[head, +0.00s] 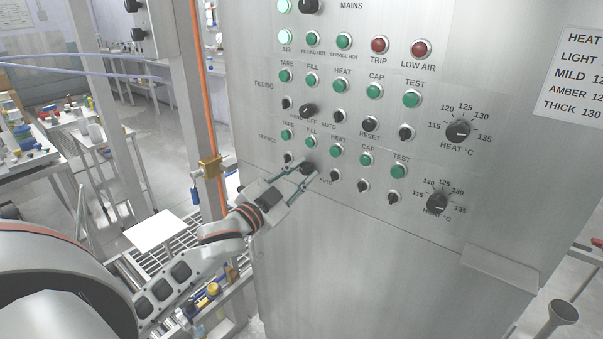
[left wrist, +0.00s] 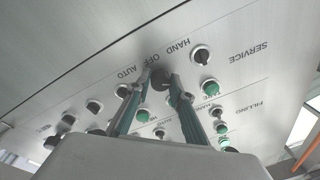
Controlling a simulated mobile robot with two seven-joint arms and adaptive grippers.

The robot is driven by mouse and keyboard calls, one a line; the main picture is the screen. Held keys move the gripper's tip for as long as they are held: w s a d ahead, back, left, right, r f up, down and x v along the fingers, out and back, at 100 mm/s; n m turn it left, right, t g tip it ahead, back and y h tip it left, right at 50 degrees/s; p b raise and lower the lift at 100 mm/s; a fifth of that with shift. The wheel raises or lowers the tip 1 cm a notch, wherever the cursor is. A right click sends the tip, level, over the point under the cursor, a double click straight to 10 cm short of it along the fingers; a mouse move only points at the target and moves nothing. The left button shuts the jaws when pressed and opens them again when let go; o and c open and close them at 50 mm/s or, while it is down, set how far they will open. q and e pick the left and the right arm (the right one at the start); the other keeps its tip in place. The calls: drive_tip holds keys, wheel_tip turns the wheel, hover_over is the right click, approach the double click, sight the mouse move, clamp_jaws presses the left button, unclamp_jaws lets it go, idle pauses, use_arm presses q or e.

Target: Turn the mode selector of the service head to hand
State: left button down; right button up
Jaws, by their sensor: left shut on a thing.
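The service mode selector is a black knob (head: 306,168) in the lower row of the steel panel (head: 400,250). In the left wrist view the knob (left wrist: 160,79) sits below the upside-down words HAND, OFF and AUTO, near the word SERVICE. My left gripper (head: 307,170) has one finger on each side of the knob and is shut on it. The fingers (left wrist: 161,82) also show in the left wrist view. Which way the knob points cannot be made out, as the fingers partly cover it. My right gripper is not in view.
The filling mode selector (head: 307,110) is a similar black knob just above.

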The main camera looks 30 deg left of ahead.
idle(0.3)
use_arm(q)
drive_tip(key=c, duration=1.8)
unclamp_jaws()
drive_tip(key=s, duration=0.4)
drive_tip(key=s+f, duration=0.1)
drive_tip(key=s, duration=0.7)
drive_tip(key=shift+a+f, duration=0.15)
drive_tip(key=shift+a, duration=0.2)
drive_tip(key=s+d+f+n+g, duration=0.1)
drive_tip(key=s+d+f+g, duration=0.15)
drive_tip(key=f, duration=0.85)
drive_tip(key=s+d+f+n+g, duration=0.2)
drive_tip(key=d+f, duration=0.1)
drive_tip(key=f, duration=0.7)
drive_tip(key=s+d+f+n+g, duration=0.1)
drive_tip(key=s+d+f+g, duration=0.1)
drive_tip(key=f, duration=0.9)
drive_tip(key=s+d+f, duration=0.2)
drive_tip(key=f, duration=0.1)
drive_tip(key=s+d+f+g, duration=0.1)
drive_tip(key=s+d+f, duration=0.1)
drive_tip(key=d+f, duration=0.1)
drive_tip(key=s+d+f+g+h, duration=0.1)
drive_tip(key=s+d+f, duration=0.2)
drive_tip(key=f, duration=0.1)
drive_tip(key=shift+d+f, duration=0.15)
drive_tip(key=shift+f, duration=0.1)
